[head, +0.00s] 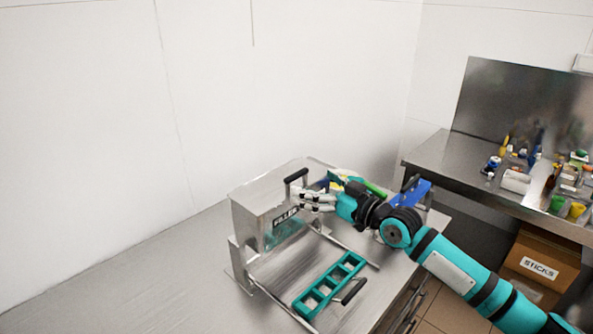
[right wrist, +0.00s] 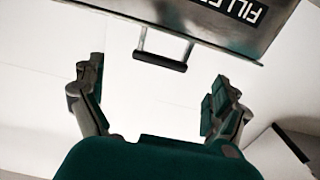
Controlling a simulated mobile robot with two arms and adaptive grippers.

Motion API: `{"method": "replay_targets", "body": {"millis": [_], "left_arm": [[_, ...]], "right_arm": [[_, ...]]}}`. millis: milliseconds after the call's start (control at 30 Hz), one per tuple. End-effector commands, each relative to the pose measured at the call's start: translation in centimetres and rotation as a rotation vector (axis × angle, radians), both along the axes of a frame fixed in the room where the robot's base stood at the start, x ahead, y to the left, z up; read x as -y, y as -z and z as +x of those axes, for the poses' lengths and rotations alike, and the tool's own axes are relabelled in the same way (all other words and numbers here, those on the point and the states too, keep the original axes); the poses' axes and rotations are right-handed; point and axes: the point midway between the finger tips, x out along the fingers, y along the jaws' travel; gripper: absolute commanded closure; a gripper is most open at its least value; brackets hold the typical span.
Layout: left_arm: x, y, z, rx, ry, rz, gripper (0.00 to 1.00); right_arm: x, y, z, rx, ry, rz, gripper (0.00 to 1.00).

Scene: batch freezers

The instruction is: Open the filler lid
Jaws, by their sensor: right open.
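The filler (head: 262,222) is a grey metal box labelled FILLER, standing on legs on the steel table. Its lid is the top face, and it looks shut. My right gripper (head: 312,201) is at the box's front upper edge, just below and right of the handle in the head view. In the right wrist view the gripper (right wrist: 156,76) has its fingers spread wide, with nothing between them. The handle (right wrist: 160,61) shows beyond the fingertips, between their lines, apart from both. My left gripper is not in view.
A teal tray with several compartments (head: 310,305) and a black handle lies on the table in front of the filler. A side counter (head: 455,180) at right holds bottles and cups. A box labelled STICKS (head: 538,268) sits below it. The table's left part is clear.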

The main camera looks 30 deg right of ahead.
Motion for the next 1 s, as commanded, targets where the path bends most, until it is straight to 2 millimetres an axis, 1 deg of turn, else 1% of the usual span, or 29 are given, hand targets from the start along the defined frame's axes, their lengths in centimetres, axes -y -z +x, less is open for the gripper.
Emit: {"method": "replay_targets", "body": {"millis": [33,100,200,333,500,767,867,1000], "left_arm": [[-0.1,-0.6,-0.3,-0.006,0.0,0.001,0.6],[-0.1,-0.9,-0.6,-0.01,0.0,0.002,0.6],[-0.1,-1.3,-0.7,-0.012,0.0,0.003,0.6],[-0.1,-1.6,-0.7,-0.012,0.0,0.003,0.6],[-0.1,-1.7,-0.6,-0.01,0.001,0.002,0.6],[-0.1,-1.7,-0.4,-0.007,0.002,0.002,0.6],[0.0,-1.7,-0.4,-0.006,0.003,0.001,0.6],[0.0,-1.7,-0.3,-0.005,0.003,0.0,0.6]], "right_arm": [[-0.4,-0.5,0.9,0.003,-0.002,0.002,0.0],[-0.7,-0.5,2.1,0.003,0.0,0.004,0.0],[-1.3,-0.4,3.6,0.002,-0.001,0.003,0.0],[-1.7,-0.2,5.0,0.0,0.0,0.002,0.0],[-2.1,0.0,5.9,0.0,-0.001,0.001,0.0],[-2.1,0.0,6.0,0.0,-0.001,0.0,0.0],[-2.1,0.0,6.0,0.0,-0.001,0.0,0.12],[-2.1,0.0,5.9,0.0,-0.001,0.0,0.3]]}}
